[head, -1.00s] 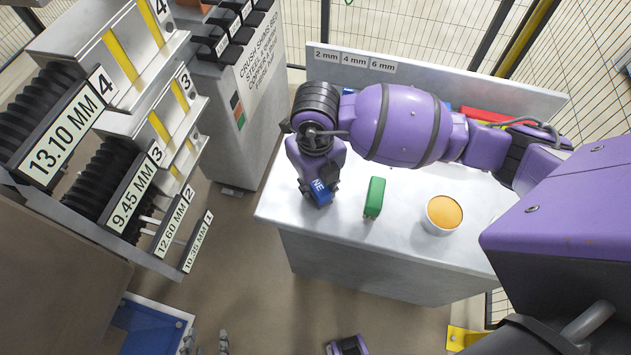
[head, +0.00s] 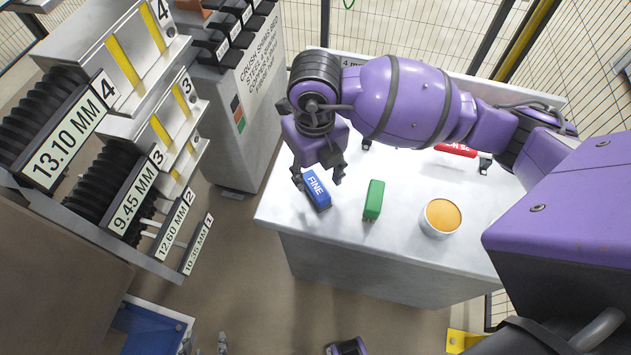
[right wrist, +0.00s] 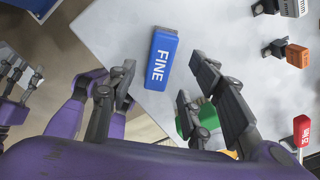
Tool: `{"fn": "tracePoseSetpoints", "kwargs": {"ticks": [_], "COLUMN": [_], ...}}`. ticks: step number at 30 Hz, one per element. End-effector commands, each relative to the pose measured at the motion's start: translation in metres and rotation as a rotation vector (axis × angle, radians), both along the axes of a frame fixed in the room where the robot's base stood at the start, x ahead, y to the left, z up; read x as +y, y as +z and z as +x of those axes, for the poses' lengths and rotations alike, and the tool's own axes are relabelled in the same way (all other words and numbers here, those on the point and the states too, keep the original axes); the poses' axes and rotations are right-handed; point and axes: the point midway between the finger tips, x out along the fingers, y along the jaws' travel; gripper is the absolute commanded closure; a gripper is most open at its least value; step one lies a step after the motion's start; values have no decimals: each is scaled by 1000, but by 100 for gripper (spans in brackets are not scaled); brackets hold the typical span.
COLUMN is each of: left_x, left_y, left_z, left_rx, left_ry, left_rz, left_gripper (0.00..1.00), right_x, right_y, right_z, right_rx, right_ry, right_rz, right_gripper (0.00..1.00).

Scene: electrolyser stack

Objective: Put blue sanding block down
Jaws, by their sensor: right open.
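The blue sanding block (head: 317,190), marked FINE, lies on the light grey bench top (head: 400,240) near its left front corner. It also shows in the right wrist view (right wrist: 160,58), whole and just beyond the fingertips. My right gripper (head: 319,181) is open above the block, one finger to each side and clear of it. My left gripper (head: 205,343) is low at the bottom left of the head view, empty, its fingers apart.
A green block (head: 374,199) stands right of the blue one, then a white tub with orange contents (head: 442,217). A red block (head: 457,149) lies farther back, partly behind my arm. Labelled racks (head: 120,130) stand at left. The bench front is clear.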

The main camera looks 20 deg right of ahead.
Motion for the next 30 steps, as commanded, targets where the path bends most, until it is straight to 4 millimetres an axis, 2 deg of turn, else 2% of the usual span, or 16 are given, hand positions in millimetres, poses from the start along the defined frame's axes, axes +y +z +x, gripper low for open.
{"fn": "tracePoseSetpoints", "kwargs": {"ticks": [3,9,14,30], "left_x": [0,0,0,-1], "left_y": [2,2,1,4], "left_z": [2,1,0,3], "left_rx": [-4,-2,0,-7], "left_ry": [1,1,1,0], "left_rz": [-1,-1,-1,-2], "left_gripper": [60,60,60,60], "right_x": [0,0,0,0], "right_y": [26,51,57,57], "right_z": [1,1,0,0], "right_rx": [-5,-2,1,0], "right_ry": [1,0,0,0], "right_rz": [0,-1,0,0], "right_gripper": [54,54,54,54]}}
